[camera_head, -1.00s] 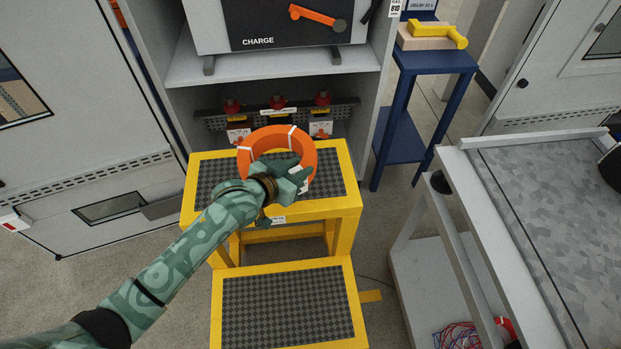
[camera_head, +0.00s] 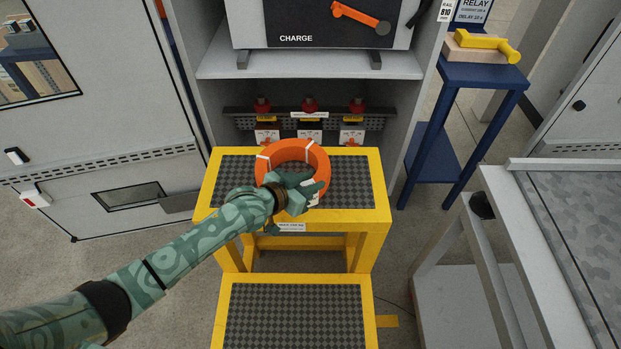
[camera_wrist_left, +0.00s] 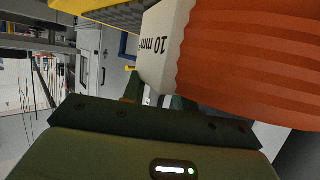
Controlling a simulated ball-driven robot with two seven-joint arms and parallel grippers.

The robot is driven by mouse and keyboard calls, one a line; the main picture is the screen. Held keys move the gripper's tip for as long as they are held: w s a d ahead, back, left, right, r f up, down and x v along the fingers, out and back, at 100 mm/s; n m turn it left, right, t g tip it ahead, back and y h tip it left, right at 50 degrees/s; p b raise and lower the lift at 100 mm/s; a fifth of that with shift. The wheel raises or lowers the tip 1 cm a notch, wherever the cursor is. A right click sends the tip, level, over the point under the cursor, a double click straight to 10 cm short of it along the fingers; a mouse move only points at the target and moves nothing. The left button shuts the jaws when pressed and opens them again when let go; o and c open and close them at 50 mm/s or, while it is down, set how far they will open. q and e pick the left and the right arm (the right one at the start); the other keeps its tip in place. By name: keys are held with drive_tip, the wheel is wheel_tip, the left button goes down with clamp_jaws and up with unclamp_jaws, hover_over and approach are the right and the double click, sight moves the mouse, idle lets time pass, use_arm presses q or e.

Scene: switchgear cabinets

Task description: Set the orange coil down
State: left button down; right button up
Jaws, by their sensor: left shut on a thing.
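The orange coil (camera_head: 317,155) is a thick ring with white bands. It is at the top step of the yellow step stool (camera_head: 377,215), over the step's dark checkered tread (camera_head: 352,180). My left gripper (camera_head: 308,190) is shut on the near side of the coil. In the left wrist view the coil (camera_wrist_left: 250,60) fills the upper right, with a white tag reading "10 mm" beside it. The gripper hides part of the coil's near side, and I cannot tell whether the coil touches the tread. My right gripper is not in view.
Behind the stool is an open cabinet (camera_head: 300,66) with red-topped parts (camera_head: 310,105) on a rail. A blue stand (camera_head: 480,75) holds a yellow tool (camera_head: 488,45). A grey cart (camera_head: 490,190) stands at right. The lower step (camera_head: 295,315) is bare.

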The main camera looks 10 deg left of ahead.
use_arm(q)
drive_tip(key=c, duration=1.1)
unclamp_jaws()
drive_tip(key=shift+s, duration=0.1)
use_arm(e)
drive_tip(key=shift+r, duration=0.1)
